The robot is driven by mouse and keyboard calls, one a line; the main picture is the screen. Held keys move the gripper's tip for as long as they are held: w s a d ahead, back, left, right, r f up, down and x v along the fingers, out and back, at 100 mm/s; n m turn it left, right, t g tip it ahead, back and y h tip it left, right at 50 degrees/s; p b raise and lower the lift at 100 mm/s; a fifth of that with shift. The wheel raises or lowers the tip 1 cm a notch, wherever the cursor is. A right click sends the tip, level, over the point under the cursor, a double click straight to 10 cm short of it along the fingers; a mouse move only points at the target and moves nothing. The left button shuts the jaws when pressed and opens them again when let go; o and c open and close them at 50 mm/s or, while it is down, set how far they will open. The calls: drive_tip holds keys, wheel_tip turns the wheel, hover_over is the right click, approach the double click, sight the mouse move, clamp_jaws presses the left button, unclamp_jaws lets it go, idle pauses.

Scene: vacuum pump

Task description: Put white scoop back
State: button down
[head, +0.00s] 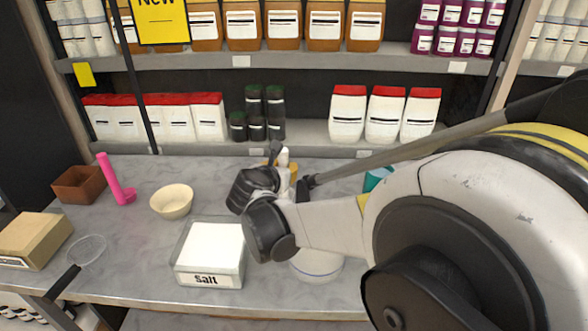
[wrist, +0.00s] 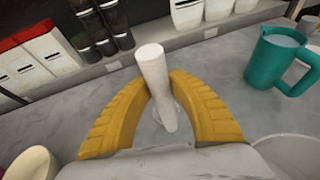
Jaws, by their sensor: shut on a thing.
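My gripper (wrist: 157,112) is shut on the white scoop (wrist: 152,68). In the wrist view its two yellow fingers close around the scoop's pale handle, whose round end points up and away. The scoop's lower part is hidden by my gripper and wrist. In the head view the white scoop (head: 284,157) shows only as a small pale tip above my gripper (head: 282,168), above the counter's rear half. The clear salt box (head: 209,281), labelled "Salt" and filled with white, stands in front and to the left of my gripper.
A cream bowl (head: 172,201), a pink scoop (head: 115,180) and a brown box (head: 78,184) stand at left. A strainer (head: 88,250) lies near the front left. A clear-rimmed bowl (head: 316,267) is right of the salt box. A teal mug (wrist: 278,60) stands right. Shelves rise behind.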

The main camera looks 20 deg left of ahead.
wheel_tip(320, 180, down, 3)
drive_tip(key=shift+w+r+b, duration=0.1)
drive_tip(key=shift+r+b, duration=0.05)
drive_tip(key=shift+b, duration=0.25)
drive_tip(key=shift+r, duration=0.15)
drive_tip(key=c, duration=1.7)
unclamp_jaws()
drive_tip(key=shift+f, duration=0.2)
drive_tip(key=o, duration=0.4)
drive_tip(key=shift+o, duration=0.2)
drive_tip(key=shift+r, duration=0.1)
